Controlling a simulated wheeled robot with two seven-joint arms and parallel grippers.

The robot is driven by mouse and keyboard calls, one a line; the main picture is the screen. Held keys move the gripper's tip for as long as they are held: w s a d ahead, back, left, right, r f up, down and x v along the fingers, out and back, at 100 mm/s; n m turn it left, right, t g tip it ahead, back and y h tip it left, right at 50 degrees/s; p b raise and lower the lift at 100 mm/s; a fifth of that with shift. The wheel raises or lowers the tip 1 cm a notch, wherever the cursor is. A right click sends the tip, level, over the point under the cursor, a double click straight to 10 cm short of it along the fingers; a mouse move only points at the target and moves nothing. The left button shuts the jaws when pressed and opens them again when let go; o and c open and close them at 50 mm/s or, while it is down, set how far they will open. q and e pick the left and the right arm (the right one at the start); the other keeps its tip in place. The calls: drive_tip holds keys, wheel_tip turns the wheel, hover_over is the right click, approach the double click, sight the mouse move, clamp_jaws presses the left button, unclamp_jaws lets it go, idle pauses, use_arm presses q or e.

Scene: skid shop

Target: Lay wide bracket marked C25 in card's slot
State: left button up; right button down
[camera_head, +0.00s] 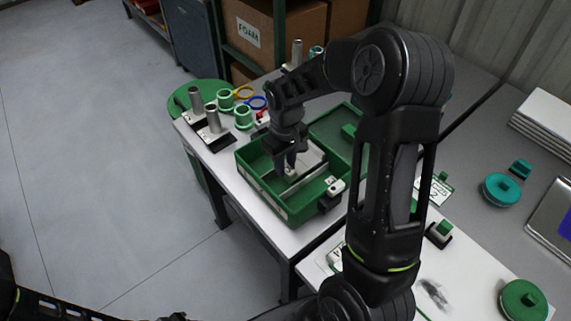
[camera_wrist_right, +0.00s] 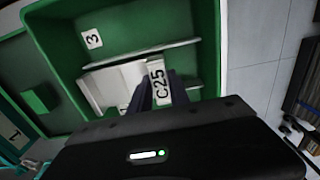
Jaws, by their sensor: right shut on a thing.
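The wide bracket is a pale piece whose white label reads C25 (camera_wrist_right: 158,82) in the right wrist view. My right gripper (camera_head: 290,168) reaches down inside the green box (camera_head: 262,200) and is shut on the bracket; its fingers also show in the wrist view (camera_wrist_right: 177,88). The box has pale dividers, and a white tag reading 3 (camera_wrist_right: 92,38) lies in one compartment. Whether the bracket touches the box floor is not clear. A white card (camera_head: 433,189) on the table right of my arm has small print, apparently ending in 2.
Green rings (camera_head: 243,117) and metal posts on dark bases (camera_head: 214,130) stand behind left. Green (camera_head: 524,300) and teal (camera_head: 501,189) round pieces lie at the right. My right arm hides part of the table.

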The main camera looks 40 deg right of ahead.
drive_tip(key=shift+f+b, duration=0.45)
drive_tip(key=shift+f, duration=0.15)
idle(0.3)
drive_tip(key=shift+f, duration=0.3)
drive_tip(key=shift+f+b, duration=0.8)
drive_tip(key=shift+b, duration=0.05)
idle(0.6)
drive_tip(key=shift+f, duration=0.25)
drive_tip(key=shift+f+b, duration=0.1)
drive_tip(key=shift+b, duration=0.2)
idle(0.4)
drive_tip(key=c, duration=1.1)
unclamp_jaws()
drive_tip(key=shift+c, duration=0.2)
drive_tip(key=shift+o, duration=0.3)
